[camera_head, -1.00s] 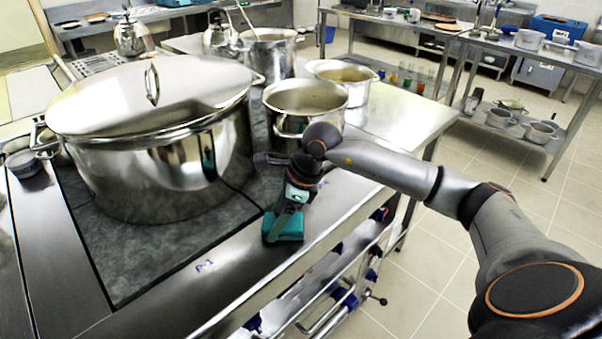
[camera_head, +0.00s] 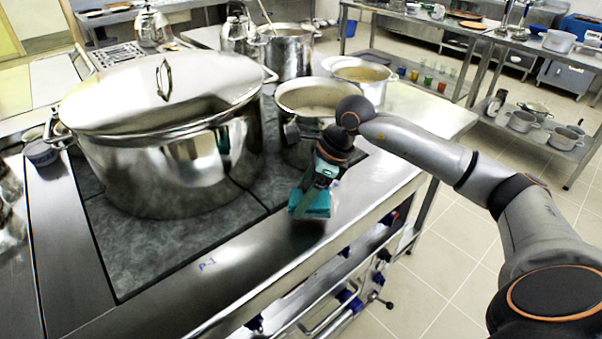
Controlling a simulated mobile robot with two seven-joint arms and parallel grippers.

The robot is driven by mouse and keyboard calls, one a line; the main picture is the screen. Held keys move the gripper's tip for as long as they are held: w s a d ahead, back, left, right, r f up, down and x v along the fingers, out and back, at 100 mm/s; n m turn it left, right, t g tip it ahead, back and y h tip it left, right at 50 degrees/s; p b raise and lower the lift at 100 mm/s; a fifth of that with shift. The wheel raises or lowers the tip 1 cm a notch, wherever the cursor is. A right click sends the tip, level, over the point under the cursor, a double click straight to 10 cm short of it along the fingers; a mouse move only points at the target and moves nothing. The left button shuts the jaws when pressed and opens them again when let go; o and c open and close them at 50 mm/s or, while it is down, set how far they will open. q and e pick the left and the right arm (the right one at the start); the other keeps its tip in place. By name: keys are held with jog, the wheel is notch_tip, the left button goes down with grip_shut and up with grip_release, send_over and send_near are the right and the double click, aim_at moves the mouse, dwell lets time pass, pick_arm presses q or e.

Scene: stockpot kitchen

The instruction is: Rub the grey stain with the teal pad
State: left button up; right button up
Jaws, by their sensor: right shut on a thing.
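The teal pad (camera_head: 311,205) is held in my right gripper (camera_head: 318,183), which is shut on it. The pad is over the bright steel front border of the stove (camera_head: 262,243), in front of the smaller open pot. Whether it touches the steel I cannot tell. I cannot make out the grey stain; the pad and gripper may hide it. My left gripper is not in view.
A large lidded stockpot (camera_head: 170,165) fills the stove's left part. A smaller open pot (camera_head: 300,105) stands close behind my right gripper. More pots stand farther back. A rail (camera_head: 330,315) runs below the stove's front edge. The front border towards the lower left is clear.

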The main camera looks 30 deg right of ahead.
notch_tip(320, 180, up, 2)
jog(key=shift+d+p, duration=0.1)
jog(key=shift+p, duration=0.35)
jog(key=shift+r+p, duration=0.65)
jog(key=shift+r, duration=0.5)
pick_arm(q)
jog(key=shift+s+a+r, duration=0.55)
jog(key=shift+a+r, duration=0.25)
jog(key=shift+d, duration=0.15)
